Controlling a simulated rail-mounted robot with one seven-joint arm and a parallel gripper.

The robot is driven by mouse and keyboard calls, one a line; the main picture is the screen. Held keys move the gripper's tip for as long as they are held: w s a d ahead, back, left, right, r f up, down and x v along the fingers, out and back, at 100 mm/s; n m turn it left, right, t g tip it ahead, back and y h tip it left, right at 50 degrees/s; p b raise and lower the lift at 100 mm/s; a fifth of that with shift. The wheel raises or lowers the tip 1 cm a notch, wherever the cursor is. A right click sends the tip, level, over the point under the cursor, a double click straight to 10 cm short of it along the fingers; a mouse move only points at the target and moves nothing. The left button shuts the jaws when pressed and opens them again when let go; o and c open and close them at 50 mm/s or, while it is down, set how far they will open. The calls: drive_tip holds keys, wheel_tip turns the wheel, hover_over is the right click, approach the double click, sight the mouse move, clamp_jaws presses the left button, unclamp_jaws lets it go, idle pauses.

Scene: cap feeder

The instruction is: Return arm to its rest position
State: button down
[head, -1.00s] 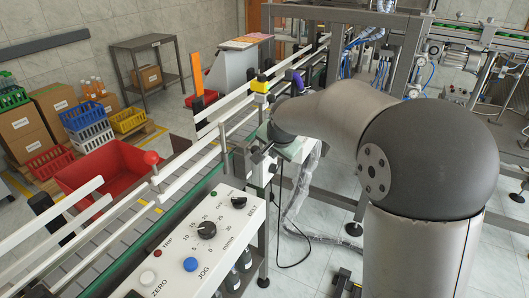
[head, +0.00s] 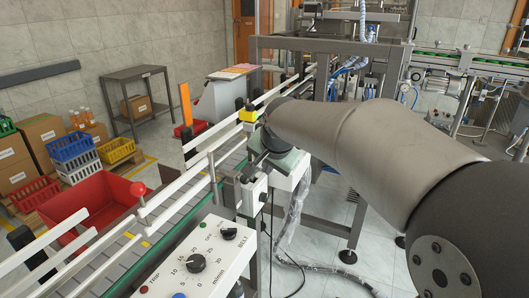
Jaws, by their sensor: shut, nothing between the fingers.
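My arm comes in from the lower right and reaches across to the middle of the picture, to the conveyor's near side. At its end is a dark wrist piece with my gripper (head: 251,170), a small dark shape pointing down and left beside the belt. It looks shut, and I see nothing held in it. Its fingertips are small and hard to separate from the dark fittings around them. The conveyor (head: 143,222) runs diagonally past it between white guide rails.
The control panel (head: 205,262) with knobs stands in front. A red bin (head: 95,200) lies beyond the rails. A metal frame (head: 300,43) stands behind my arm. Crates and cartons (head: 43,130) are at the left.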

drive_tip(key=s+d+f+n+g, duration=0.2)
drive_tip(key=s+d+f, duration=0.1)
drive_tip(key=s, duration=0.7)
drive_tip(key=s+d+f+n+g, duration=0.2)
drive_tip(key=s+d+f, duration=0.2)
drive_tip(key=s, duration=0.6)
drive_tip(key=s+d+f+n+g+h+p, duration=0.1)
drive_tip(key=s+d+f+n+g, duration=0.1)
drive_tip(key=s+f, duration=0.5)
drive_tip(key=s+d+n, duration=0.1)
drive_tip(key=s, duration=0.2)
drive_tip(key=shift+d, duration=0.15)
